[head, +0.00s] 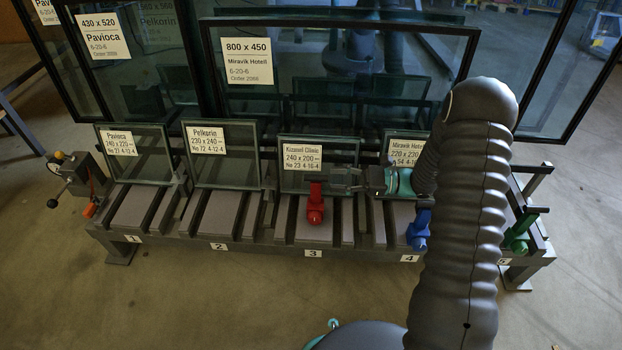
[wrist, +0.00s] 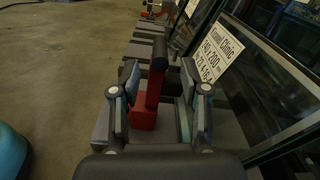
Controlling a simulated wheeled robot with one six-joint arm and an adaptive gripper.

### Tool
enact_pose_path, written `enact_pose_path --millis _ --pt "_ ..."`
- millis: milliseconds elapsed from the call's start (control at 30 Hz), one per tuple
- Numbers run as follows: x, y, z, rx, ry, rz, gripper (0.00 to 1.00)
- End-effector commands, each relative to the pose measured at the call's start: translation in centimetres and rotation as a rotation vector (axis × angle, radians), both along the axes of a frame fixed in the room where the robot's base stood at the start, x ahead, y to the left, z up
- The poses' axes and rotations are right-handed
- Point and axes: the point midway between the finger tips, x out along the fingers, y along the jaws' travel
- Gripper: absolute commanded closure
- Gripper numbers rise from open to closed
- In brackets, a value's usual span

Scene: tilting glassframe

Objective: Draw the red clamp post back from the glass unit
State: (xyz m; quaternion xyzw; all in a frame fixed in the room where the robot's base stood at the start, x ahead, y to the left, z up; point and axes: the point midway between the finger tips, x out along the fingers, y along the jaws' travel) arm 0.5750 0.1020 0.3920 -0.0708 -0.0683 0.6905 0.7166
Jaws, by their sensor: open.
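The red clamp post (head: 316,205) stands at station 3, in front of the small glass unit (head: 302,180) with the Kizosel Clinic label. In the wrist view the post (wrist: 153,92) shows a red stem on a red block, with a dark bar or cap at its top. My gripper (head: 336,182) is just right of the post's upper part in the head view. In the wrist view my gripper (wrist: 158,82) is open, with one finger on each side of the post and gaps between. The glass unit (wrist: 245,90) is to the right there. Whether the post touches the glass is unclear.
A blue post (head: 418,230) and a green post (head: 518,235) stand further right on the grey rack (head: 190,242). Large framed glass panes (head: 345,60) lean behind. The floor in front is clear.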

Motion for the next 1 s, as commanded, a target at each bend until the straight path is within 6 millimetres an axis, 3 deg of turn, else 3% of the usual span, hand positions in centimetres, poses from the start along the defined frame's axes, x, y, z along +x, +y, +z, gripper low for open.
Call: enact_pose_path --millis 200,400,600,867,900,1000 --pt "0.1 4.2 0.0 0.000 0.001 0.004 0.55" --pt "0.2 7.0 -0.1 -0.001 0.001 0.004 0.55" --pt "0.2 8.3 0.0 0.000 0.001 0.003 0.55" --pt "0.2 8.4 0.0 0.000 0.001 0.003 0.55" --pt "0.2 8.4 0.0 0.000 0.001 0.003 0.57" --pt "0.2 8.4 0.0 0.000 0.001 0.003 0.82"
